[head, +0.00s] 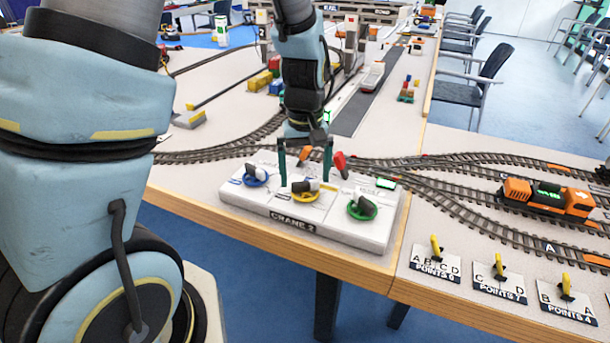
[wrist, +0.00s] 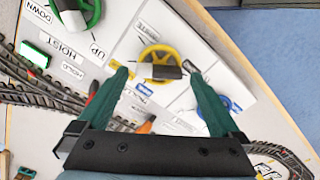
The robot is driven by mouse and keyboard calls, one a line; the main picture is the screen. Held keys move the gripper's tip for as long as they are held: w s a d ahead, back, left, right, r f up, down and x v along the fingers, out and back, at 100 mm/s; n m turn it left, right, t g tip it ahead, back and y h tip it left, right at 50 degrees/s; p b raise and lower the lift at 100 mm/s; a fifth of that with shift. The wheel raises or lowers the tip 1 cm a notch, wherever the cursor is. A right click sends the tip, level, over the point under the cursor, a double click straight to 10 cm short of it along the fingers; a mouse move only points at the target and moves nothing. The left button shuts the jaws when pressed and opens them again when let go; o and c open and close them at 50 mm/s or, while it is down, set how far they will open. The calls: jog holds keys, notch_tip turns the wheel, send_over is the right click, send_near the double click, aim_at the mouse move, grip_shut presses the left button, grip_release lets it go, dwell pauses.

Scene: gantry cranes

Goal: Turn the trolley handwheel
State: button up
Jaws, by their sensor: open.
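The crane panel (head: 250,203), marked CRANE 2, carries three handwheels with dark and pale knobs. The yellow handwheel (head: 306,197) is in the middle; its label is not readable, so I cannot confirm it as the trolley wheel. The green handwheel (head: 356,215) is to the right, and the wrist view shows HOIST beside it. The blue handwheel (head: 250,183) is to the left. My gripper (head: 305,173) is open above the yellow wheel. In the wrist view my gripper (wrist: 157,75) has the yellow handwheel (wrist: 158,48) just beyond its fingertips, its knob roughly between them.
A red lever (head: 340,163) stands behind the panel's wheels, close to my right finger. Model tracks run behind and right, with an orange locomotive (head: 548,198). Points levers, including POINTS 6 (head: 435,265), line the right front edge. Space above the green wheel is free.

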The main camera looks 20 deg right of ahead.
jog(key=shift+f, duration=0.5)
jog(key=c, duration=1.2)
jog(key=shift+c, duration=0.2)
jog(key=m, duration=0.4)
jog(key=shift+m+p, duration=0.3)
jog(key=shift+p, duration=0.05)
jog(key=shift+m+p, duration=0.6)
jog(key=shift+m, duration=2)
